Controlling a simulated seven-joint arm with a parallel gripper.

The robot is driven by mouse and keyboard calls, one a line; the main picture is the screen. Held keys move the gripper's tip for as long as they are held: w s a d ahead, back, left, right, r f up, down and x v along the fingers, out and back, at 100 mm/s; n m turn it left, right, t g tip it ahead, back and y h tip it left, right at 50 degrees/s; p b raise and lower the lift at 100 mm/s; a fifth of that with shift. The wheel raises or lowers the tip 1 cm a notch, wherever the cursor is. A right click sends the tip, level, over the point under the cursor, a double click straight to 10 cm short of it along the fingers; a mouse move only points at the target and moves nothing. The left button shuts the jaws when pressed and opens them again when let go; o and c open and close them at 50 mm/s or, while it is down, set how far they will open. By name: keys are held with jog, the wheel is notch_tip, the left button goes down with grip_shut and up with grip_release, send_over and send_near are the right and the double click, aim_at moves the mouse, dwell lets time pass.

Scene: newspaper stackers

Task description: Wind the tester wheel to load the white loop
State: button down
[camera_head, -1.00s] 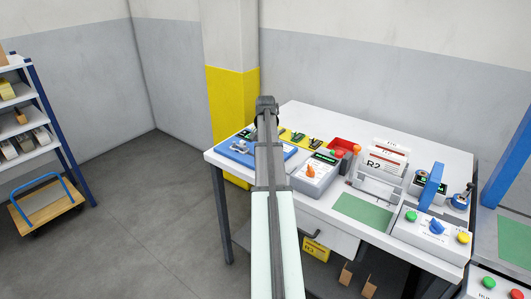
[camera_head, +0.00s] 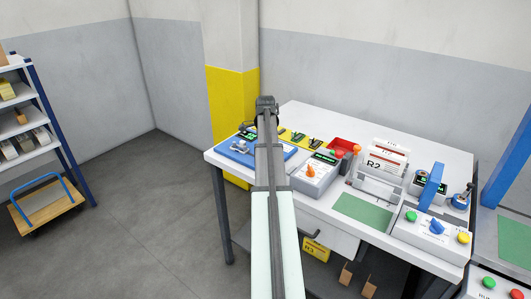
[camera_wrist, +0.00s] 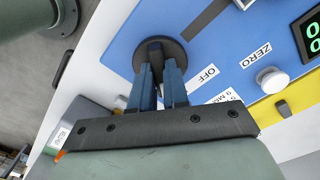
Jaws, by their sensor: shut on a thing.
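The tester is a blue board (camera_head: 224,148) at the left end of the white table. In the wrist view, its blue face (camera_wrist: 195,20) carries a dark round wheel (camera_wrist: 171,48) beside the OFF label. My gripper (camera_wrist: 160,98) is over this wheel, with its two blue-grey fingers shut on the upright black handle (camera_wrist: 155,56). In the head view my arm covers part of the board and the grip. I cannot make out the white loop clearly in either view.
A white ZERO knob (camera_wrist: 272,80) and a green-digit display (camera_wrist: 311,38) are right of the wheel. A grey box with an orange knob (camera_head: 311,171), a red bin (camera_head: 345,145) and a card rack (camera_head: 385,165) stand to the right on the table (camera_head: 330,118).

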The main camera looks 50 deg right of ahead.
jog(key=m, duration=0.5)
jog(key=shift+m, duration=0.3)
dwell(0.4)
jog(key=c, duration=1.1)
grip_release()
notch_tip(320, 180, up, 14)
jog(key=shift+f, duration=0.1)
